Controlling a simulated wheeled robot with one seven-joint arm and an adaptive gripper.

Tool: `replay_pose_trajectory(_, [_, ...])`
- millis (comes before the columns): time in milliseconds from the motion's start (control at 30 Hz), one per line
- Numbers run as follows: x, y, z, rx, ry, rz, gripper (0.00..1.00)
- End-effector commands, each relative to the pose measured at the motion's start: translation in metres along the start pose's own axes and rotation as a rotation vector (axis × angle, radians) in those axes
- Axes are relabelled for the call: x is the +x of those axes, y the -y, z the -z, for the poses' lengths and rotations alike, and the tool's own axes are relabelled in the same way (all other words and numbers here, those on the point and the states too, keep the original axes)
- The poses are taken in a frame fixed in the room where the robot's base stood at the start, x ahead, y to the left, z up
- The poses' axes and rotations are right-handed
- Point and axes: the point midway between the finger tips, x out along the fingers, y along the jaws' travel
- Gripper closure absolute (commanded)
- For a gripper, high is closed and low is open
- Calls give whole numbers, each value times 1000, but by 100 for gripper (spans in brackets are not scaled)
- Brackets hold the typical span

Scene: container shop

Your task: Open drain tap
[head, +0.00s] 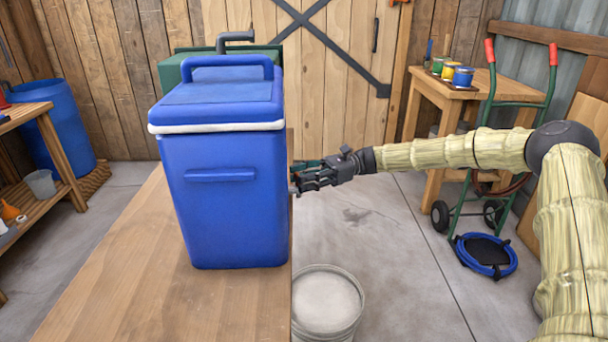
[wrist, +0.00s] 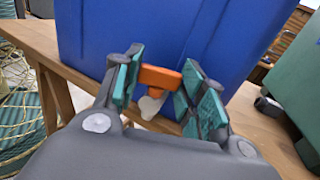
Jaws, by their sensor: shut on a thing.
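A blue cooler (head: 222,165) with a white band under its lid stands upright on a wooden bench (head: 130,260). In the wrist view its blue side wall (wrist: 160,35) fills the top. The drain tap has an orange handle (wrist: 158,77) and a white spout (wrist: 150,105) low on that wall. My gripper (head: 300,178) is at the cooler's right side. The tap is hidden in the head view.
A pale bucket (head: 327,303) stands beside the bench, below and in front of my gripper. A green container (head: 175,72) stands behind the cooler. A green hand truck (head: 485,130) and a small table with paint cans (head: 463,77) stand at right.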

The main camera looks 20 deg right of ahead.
Motion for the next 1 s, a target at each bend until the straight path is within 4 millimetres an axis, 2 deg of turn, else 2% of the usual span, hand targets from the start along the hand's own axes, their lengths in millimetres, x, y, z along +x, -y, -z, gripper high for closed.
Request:
replay_pose_trajectory(367, [0,2,-1,0,0,-131,83])
replay_pose_trajectory(867, [0,2,-1,-1,1,-148,83])
replay_pose_trajectory(900, [0,2,-1,-1,1,-148,54])
replay_pose_trajectory(1000, [0,2,0,-1,1,-148,38])
